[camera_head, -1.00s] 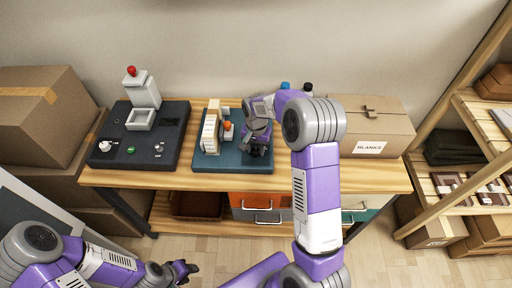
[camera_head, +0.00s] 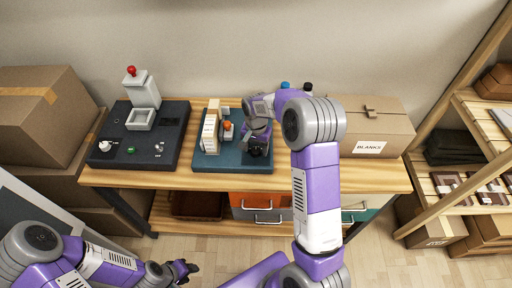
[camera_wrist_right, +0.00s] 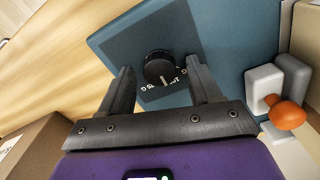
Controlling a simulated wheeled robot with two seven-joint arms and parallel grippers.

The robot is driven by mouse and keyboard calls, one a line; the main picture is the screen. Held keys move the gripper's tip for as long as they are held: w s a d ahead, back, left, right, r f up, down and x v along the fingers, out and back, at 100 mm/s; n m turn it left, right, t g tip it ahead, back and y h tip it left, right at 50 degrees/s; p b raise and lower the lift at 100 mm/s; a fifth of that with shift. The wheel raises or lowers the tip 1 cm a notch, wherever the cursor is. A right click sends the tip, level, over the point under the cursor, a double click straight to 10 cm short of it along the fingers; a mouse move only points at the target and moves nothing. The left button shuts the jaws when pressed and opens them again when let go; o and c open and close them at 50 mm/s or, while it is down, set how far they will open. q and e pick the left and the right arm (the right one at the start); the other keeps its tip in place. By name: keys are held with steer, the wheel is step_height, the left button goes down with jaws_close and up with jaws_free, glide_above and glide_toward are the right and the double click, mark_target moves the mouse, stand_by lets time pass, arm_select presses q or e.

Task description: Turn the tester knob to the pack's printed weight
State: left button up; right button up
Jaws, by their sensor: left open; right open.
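A teal tester base (camera_head: 205,161) stands on the wooden bench, and it fills much of the right wrist view (camera_wrist_right: 225,40). Its round black knob (camera_wrist_right: 158,66) has a white pointer line and pale printed marks beside it, partly hidden and too small to read surely. My right gripper (camera_wrist_right: 161,78) is open, with one finger on each side of the knob and visible gaps. In the head view my right gripper (camera_head: 257,150) covers most of the knob. My left gripper (camera_head: 186,269) is open and empty, low in front of the bench. I cannot make out a printed weight on any pack.
On the tester base stand a pale upright block (camera_head: 210,132) and an orange-topped lever (camera_head: 228,126). A dark press unit (camera_head: 172,138) with a red ball sits to the left. A cardboard box marked BLANKS (camera_head: 385,135) stands to the right. Shelves (camera_head: 470,150) fill the far right.

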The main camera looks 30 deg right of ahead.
mark_target(256, 150)
step_height(256, 150, up, 7)
steer(key=shift+r+p, duration=0.2)
steer(key=shift+p, duration=0.55)
